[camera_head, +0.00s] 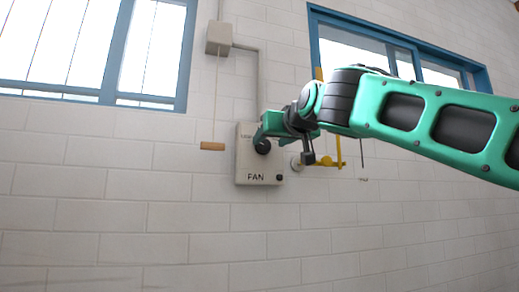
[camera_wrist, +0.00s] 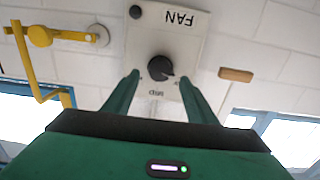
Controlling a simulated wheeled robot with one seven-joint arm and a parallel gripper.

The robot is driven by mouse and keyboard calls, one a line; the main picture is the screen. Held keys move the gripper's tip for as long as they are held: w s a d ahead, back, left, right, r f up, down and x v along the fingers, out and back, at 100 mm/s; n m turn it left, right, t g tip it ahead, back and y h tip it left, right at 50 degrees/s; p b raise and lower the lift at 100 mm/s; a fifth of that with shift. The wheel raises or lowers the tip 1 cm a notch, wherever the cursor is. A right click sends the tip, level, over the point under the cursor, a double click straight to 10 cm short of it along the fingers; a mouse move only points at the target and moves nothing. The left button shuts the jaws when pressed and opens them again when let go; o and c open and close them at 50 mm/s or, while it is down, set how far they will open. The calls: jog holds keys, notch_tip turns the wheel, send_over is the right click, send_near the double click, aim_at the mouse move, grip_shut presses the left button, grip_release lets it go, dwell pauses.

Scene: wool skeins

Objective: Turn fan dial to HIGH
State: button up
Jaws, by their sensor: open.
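The fan panel (camera_head: 243,172) is a pale box on the white brick wall, marked FAN along its bottom. It shows upside down in the wrist view (camera_wrist: 190,40). The dial also shows in the head view (camera_head: 262,147), partly hidden by my gripper (camera_head: 263,135). In the wrist view my gripper (camera_wrist: 159,79) is open, its green fingers either side of the dial with gaps visible.
A small black knob (camera_head: 279,178) sits at the panel's lower right. A yellow pipe with a valve (camera_head: 326,162) is close on the right. A wooden piece (camera_head: 212,146) hangs on a cord at left. A conduit box (camera_head: 219,38) is above.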

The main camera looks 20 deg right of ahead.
aim_at(265, 144)
jog(key=shift+w, duration=2.1)
